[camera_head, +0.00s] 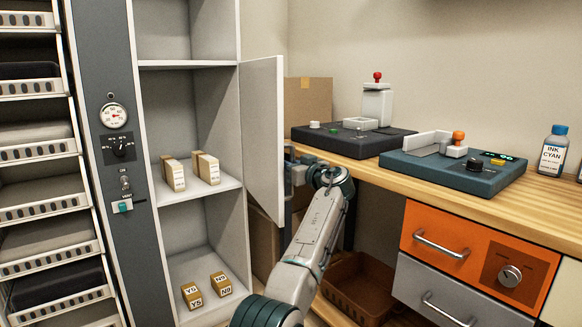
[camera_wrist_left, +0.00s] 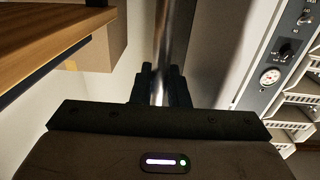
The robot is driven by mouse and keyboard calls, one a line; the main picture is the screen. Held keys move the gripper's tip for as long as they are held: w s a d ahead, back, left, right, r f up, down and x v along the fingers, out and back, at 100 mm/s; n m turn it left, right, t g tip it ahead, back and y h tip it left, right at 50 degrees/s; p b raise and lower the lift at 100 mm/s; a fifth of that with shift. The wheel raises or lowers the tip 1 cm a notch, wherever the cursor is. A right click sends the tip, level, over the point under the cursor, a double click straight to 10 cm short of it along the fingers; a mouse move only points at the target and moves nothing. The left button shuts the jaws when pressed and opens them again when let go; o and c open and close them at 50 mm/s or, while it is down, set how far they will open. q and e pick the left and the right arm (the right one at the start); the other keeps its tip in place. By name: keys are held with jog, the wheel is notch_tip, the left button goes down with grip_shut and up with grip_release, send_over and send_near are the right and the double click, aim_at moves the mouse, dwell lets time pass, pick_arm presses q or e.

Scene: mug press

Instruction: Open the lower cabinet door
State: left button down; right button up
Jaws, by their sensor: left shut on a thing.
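The light grey cabinet door (camera_head: 264,130) stands swung open at the right side of the tall cabinet, and the shelves behind it are exposed. My left gripper (camera_head: 291,168) is at the door's outer side, partly hidden by the door's edge in the head view. In the left wrist view my left gripper (camera_wrist_left: 160,72) is shut around a shiny metal bar handle (camera_wrist_left: 162,35) that runs along the grey door face. My right gripper is not in view.
Small boxes stand on the middle shelf (camera_head: 212,185) and the bottom shelf. A wooden bench (camera_head: 480,200) with two devices and an orange drawer (camera_head: 440,235) is at the right. A brown basket (camera_head: 355,290) is below it. A cardboard box (camera_head: 310,98) stands behind the door.

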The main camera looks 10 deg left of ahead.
pick_arm(q)
jog(key=shift+d+f, duration=0.1)
jog(key=c, duration=1.8)
grip_release()
jog(key=shift+d, duration=0.1)
jog(key=shift+o, duration=0.2)
jog(key=p+v, duration=0.1)
jog(key=v, duration=0.6)
jog(key=shift+s+d+p, duration=0.2)
jog(key=shift+p, duration=0.1)
